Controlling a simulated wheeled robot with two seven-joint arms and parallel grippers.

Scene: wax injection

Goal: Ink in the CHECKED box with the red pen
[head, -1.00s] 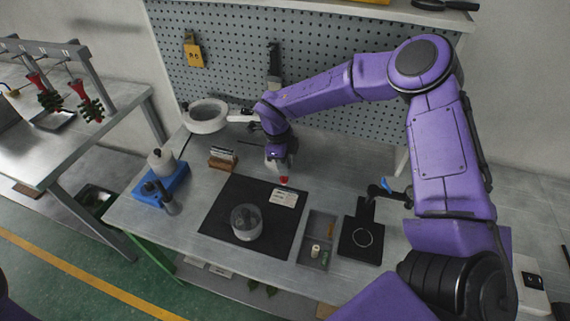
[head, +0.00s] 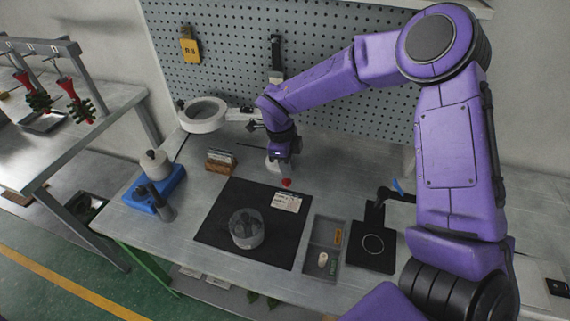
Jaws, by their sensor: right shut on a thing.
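My right gripper (head: 284,172) is shut on the red pen (head: 287,183), whose red end shows below the fingers. The pen end is just above or at the far edge of a small white card (head: 286,201) with dark print. I cannot tell whether the pen touches the card. The card lies on the far right part of a black mat (head: 215,226). The CHECKED box is too small to make out. My left gripper is not in view.
A clear round container (head: 246,230) stands on the mat. A grey divided tray (head: 314,252) and a black stand (head: 372,255) are to its right. A blue-based device (head: 154,190), a card holder (head: 221,161) and a ring magnifier (head: 203,115) are to the left and back.

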